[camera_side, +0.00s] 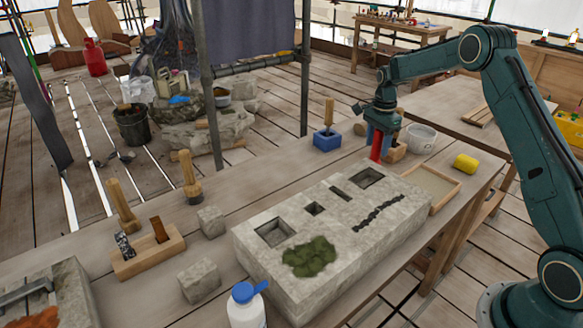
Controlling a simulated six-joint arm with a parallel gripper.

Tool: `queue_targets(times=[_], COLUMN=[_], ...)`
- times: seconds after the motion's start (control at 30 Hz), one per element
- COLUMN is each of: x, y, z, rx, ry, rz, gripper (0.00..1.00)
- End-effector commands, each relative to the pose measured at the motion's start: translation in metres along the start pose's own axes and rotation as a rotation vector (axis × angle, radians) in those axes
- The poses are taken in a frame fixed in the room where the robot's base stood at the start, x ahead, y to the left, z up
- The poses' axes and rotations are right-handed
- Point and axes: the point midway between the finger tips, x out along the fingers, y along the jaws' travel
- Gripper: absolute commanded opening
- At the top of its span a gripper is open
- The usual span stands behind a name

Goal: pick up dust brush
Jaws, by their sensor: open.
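My gripper (380,150), with red fingers, is open and points down at the far right end of the workbench, beyond the carved stone block. A wooden piece (396,153) shows just behind and right of the fingers, partly hidden by them; it may be the dust brush, but I cannot tell for sure. I cannot tell whether the fingers touch it or are around it. Another upright wooden-handled tool with a dark lower end (191,181) stands on the bench at left, apart from my gripper, and also looks brush-like.
The carved stone block (405,228) with moss fills the bench's middle. A blue holder (327,144) with a wooden handle stands left of my gripper. A white bucket (420,139), yellow object (466,162) and shallow tray (450,197) are right. A blue-capped bottle (246,308) stands in front.

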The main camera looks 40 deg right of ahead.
Motion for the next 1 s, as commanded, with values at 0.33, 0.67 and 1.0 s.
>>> queue_targets(times=[0.33, 0.67, 1.0], x=[-0.0005, -0.001, -0.0049], y=[-0.0001, -0.0002, -0.0005], z=[-0.0001, -0.0001, -0.0002], rx=[0.0, 0.0, 0.0], ry=[0.0, 0.0, 0.001], rz=[0.0, -0.001, -0.003], gripper=[0.52, 0.0, 0.0])
